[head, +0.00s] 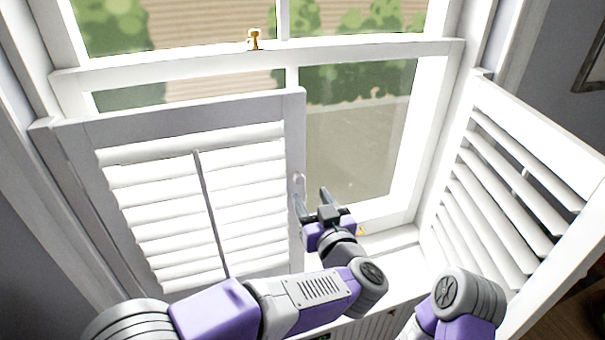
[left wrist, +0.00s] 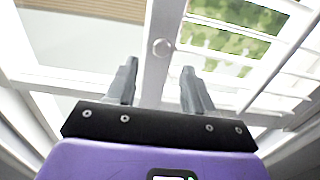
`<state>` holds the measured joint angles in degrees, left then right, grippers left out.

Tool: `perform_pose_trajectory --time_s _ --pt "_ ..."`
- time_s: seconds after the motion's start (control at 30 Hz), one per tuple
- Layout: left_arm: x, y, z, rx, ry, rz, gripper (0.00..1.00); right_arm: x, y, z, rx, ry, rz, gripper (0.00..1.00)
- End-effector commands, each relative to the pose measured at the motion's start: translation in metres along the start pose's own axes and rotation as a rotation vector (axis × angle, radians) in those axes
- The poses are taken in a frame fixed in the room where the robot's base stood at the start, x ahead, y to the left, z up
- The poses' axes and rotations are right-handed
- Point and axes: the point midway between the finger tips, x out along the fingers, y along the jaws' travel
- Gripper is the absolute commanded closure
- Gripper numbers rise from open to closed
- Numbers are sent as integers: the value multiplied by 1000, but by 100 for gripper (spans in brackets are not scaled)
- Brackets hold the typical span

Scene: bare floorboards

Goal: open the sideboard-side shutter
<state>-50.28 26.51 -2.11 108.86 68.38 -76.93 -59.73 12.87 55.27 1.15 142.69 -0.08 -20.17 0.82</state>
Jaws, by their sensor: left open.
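The left white louvred shutter (head: 295,130) stands across the left part of the window. A small pale knob (head: 299,183) sits on its free right edge. My left gripper (head: 312,202) is open and empty just below the knob. In the left wrist view the knob (left wrist: 161,47) shows beyond the fingertips (left wrist: 159,72), between their lines; I see no contact. The right white louvred shutter (head: 535,150) stands swung out from the window at the right. My right gripper is out of view; only a part of that arm shows at the bottom right.
The window (head: 360,130) has white bars and a brass latch (head: 254,39). A white sill (head: 388,240) runs below it. A dark brown surface (head: 575,322) shows at the lower right corner, perhaps furniture. A picture frame (head: 592,62) hangs on the right wall.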

Motion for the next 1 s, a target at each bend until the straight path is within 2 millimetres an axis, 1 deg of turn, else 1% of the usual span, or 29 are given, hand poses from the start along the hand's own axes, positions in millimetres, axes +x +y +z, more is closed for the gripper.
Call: perform_pose_trajectory --time_s 0.2,0.3,0.4,0.53,0.77,0.8,0.87,1.0 --pt "36 -1 1 0 -1 -3 47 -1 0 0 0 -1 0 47" --pt "50 -1 1 1 -1 -3 47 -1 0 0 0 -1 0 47" --pt "60 0 1 0 0 -2 47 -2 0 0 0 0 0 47" --pt "67 0 1 0 -1 -1 47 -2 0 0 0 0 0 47" --pt "68 0 1 1 0 0 47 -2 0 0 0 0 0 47" --pt "68 0 1 1 0 0 50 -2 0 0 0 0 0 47" --pt "68 0 1 1 0 0 60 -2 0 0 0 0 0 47" --pt "68 0 1 1 0 0 81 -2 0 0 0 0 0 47"
